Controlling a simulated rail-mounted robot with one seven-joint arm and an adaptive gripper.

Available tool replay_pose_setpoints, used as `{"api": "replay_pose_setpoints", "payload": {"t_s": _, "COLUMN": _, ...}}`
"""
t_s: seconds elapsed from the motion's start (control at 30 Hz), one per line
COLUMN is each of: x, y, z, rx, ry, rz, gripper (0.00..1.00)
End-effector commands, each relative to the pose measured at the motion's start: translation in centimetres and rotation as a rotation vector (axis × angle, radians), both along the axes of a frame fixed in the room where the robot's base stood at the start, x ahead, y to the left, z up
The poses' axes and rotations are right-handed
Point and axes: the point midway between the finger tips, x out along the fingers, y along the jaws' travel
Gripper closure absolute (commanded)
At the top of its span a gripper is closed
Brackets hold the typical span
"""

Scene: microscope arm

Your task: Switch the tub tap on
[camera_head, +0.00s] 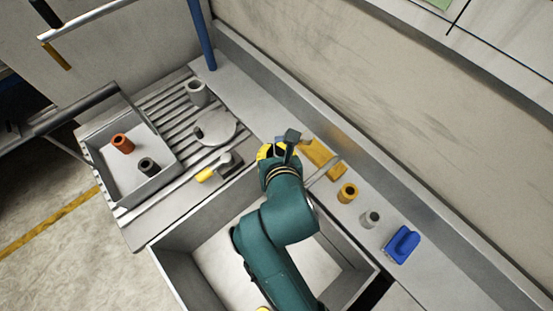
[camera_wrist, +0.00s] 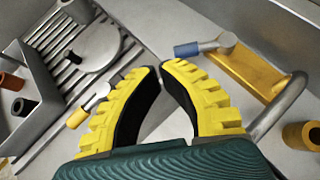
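The tap has an orange-yellow base (camera_wrist: 243,72) behind the tub and a grey curved spout (camera_wrist: 280,106). A grey lever with a blue tip (camera_wrist: 188,49) sits at its left end. A similar grey piece with an orange tip (camera_wrist: 77,118) lies farther left, by the drainboard; its tip looks yellow in the head view (camera_head: 205,175). My gripper (camera_wrist: 160,68) has yellow fingers with black pads. Its tips meet with nothing between them, just short of the blue-tipped lever in the picture. In the head view my gripper (camera_head: 277,150) partly hides the tap's left end. The tub (camera_head: 175,270) lies below my arm.
A grey tray (camera_head: 162,182) with an orange and a dark cylinder stands left on the ribbed drainboard. A round grey lid (camera_head: 222,128) and grey cup (camera_head: 197,93) are near it. A yellow cylinder (camera_head: 347,193), small grey bottle (camera_head: 370,219) and blue brush (camera_head: 402,245) stand right of the tap.

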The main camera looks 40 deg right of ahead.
Motion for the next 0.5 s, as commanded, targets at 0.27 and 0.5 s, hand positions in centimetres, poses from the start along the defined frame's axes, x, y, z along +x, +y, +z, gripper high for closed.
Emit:
{"api": "replay_pose_setpoints", "payload": {"t_s": 0.27, "x": -2.1, "y": -1.3, "z": -6.7, "rx": 0.010, "ry": 0.038, "rz": -0.038, "gripper": 1.00}}
{"api": "replay_pose_setpoints", "payload": {"t_s": 0.5, "x": -2.1, "y": -1.3, "z": -6.5, "rx": 0.011, "ry": 0.038, "rz": -0.039, "gripper": 1.00}}
